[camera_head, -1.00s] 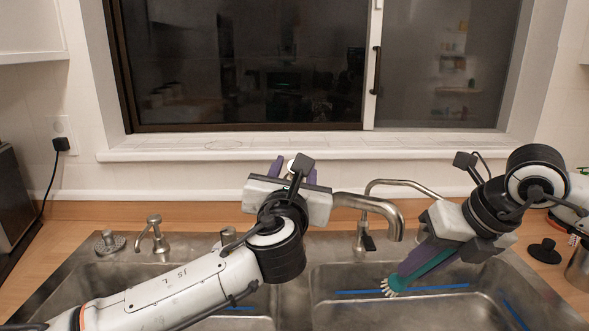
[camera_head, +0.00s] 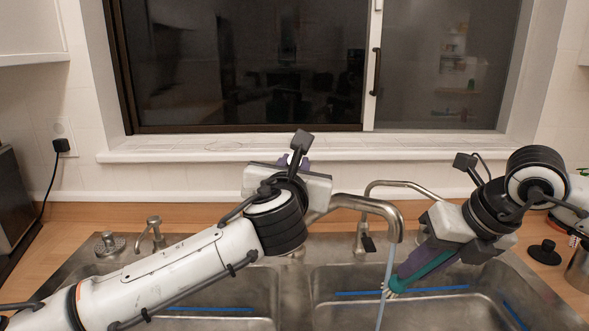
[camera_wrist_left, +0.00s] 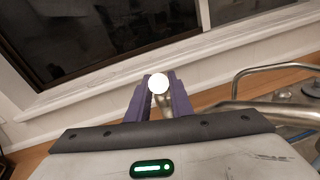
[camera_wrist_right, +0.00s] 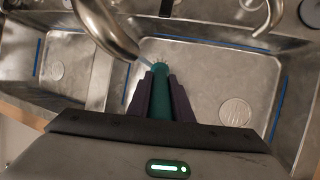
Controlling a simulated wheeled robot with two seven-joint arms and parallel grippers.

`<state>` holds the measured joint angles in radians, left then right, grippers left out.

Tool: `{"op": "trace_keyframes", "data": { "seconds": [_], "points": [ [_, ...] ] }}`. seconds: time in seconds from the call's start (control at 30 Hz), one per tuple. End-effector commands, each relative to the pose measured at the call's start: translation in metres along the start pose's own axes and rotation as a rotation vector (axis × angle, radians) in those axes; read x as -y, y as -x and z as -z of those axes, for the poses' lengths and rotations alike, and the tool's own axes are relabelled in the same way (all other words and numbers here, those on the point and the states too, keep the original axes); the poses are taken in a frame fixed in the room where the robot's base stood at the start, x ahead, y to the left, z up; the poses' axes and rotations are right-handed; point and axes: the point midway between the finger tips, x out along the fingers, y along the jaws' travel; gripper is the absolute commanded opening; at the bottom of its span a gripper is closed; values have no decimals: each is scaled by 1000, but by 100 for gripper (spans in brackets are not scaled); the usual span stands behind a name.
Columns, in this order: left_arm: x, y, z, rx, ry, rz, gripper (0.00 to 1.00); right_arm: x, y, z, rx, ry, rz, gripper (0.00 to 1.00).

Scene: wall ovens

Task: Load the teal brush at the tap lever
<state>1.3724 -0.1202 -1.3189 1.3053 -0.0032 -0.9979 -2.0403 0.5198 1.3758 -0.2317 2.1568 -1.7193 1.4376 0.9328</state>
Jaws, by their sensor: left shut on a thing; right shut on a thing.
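My left gripper (camera_wrist_left: 160,88) is shut on the tap lever, whose white ball knob (camera_wrist_left: 158,83) shows between the purple fingers. In the head view its wrist hides the lever. The tap spout (camera_head: 372,205) arches to the right over the right basin. A thin water stream (camera_head: 387,262) falls from it. My right gripper (camera_wrist_right: 160,85) is shut on the teal brush (camera_head: 431,264), held tilted with its pale bristles (camera_head: 392,288) low and to the left. The stream meets or passes close by the bristle end; exact contact is hard to tell.
The steel double sink has a left basin (camera_head: 205,290) and a right basin (camera_head: 455,312). A second slim curved faucet (camera_head: 405,184) stands behind the spout. A soap dispenser (camera_head: 154,232) and a black stopper (camera_head: 545,252) are on the surround. The window sill (camera_head: 200,154) runs behind.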

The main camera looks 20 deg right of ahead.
Motion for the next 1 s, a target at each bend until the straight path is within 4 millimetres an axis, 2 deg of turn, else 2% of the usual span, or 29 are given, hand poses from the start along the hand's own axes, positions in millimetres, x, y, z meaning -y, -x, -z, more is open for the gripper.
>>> {"op": "trace_keyframes", "data": {
  "seconds": [0.33,0.37,0.47,0.8,1.0],
  "points": [
    [-1,-1,-1,-16,1,1,0,0,0,0,1,0,0,0],
    [-1,-1,-1,-16,1,1,23,0,0,0,1,0,0,0],
    [-1,-1,-1,-16,2,2,39,0,0,0,1,0,0,0],
    [0,1,-2,-15,2,3,39,0,0,0,1,0,0,0],
    [0,20,-2,-14,2,5,39,0,0,0,0,0,0,0]
  ]
}}
